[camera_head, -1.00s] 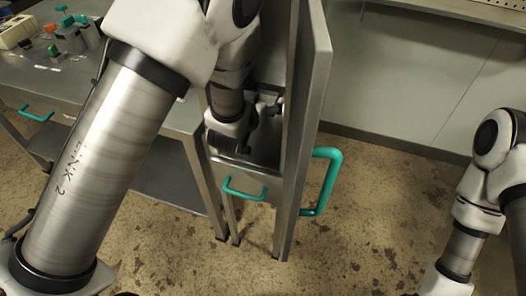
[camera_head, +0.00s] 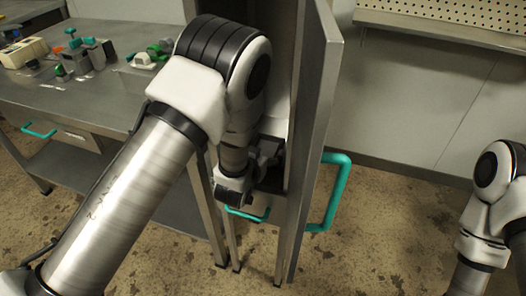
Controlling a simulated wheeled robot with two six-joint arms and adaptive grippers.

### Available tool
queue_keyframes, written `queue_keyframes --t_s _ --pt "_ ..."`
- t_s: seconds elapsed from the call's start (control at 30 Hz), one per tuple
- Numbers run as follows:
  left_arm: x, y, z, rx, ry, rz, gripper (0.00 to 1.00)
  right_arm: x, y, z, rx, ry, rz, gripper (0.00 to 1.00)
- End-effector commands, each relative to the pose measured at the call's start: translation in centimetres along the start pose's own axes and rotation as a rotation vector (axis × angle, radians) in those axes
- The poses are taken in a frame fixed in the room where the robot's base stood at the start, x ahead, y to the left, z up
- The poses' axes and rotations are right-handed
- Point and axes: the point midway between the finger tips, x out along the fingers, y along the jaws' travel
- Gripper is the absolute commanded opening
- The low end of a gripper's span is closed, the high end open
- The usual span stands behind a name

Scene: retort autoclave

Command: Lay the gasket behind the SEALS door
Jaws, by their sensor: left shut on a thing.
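A tall grey metal door (camera_head: 317,120) with a teal handle (camera_head: 338,190) stands open, seen nearly edge-on; no label on it can be read from here. It belongs to a narrow cabinet whose inside is mostly hidden by my left arm. My left gripper (camera_head: 262,165) points into the cabinet opening, just left of the door, above a lower front with a teal handle (camera_head: 245,214). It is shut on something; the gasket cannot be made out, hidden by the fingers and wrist. My right arm is at the right edge, its gripper out of the frame.
A steel bench (camera_head: 110,95) on the left carries several small coloured parts and a cream box (camera_head: 24,52). A bench drawer has a teal handle (camera_head: 38,130). A pegboard shelf (camera_head: 450,25) is at the upper right. The speckled floor (camera_head: 390,225) right of the door is clear.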

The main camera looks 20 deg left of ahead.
Motion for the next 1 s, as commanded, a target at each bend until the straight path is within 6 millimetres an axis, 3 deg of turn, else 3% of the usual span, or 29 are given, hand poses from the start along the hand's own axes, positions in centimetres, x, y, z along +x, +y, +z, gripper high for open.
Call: queue_keyframes --t_s 0.07,0.1,0.5,0.8,1.0 --pt "0.1 0.0 0.4 0.0 -0.001 0.0 0.54 0.3 0.0 0.0 0.0 0.0 0.0 0.4" --pt "0.1 0.0 0.3 0.0 -0.001 0.0 0.99 0.2 0.0 0.0 0.0 0.0 0.0 0.4" --pt "-0.1 0.0 -0.3 0.0 0.0 0.0 1.0 -0.3 0.0 0.0 0.0 0.0 0.0 0.4" --pt "-5.7 0.1 -0.4 0.004 -0.005 0.001 1.0 -2.7 0.0 0.0 0.0 0.0 0.0 0.4" --pt "-7.6 0.0 -0.1 0.001 -0.001 0.0 1.0 -3.0 0.0 0.0 0.0 0.0 0.0 0.4"
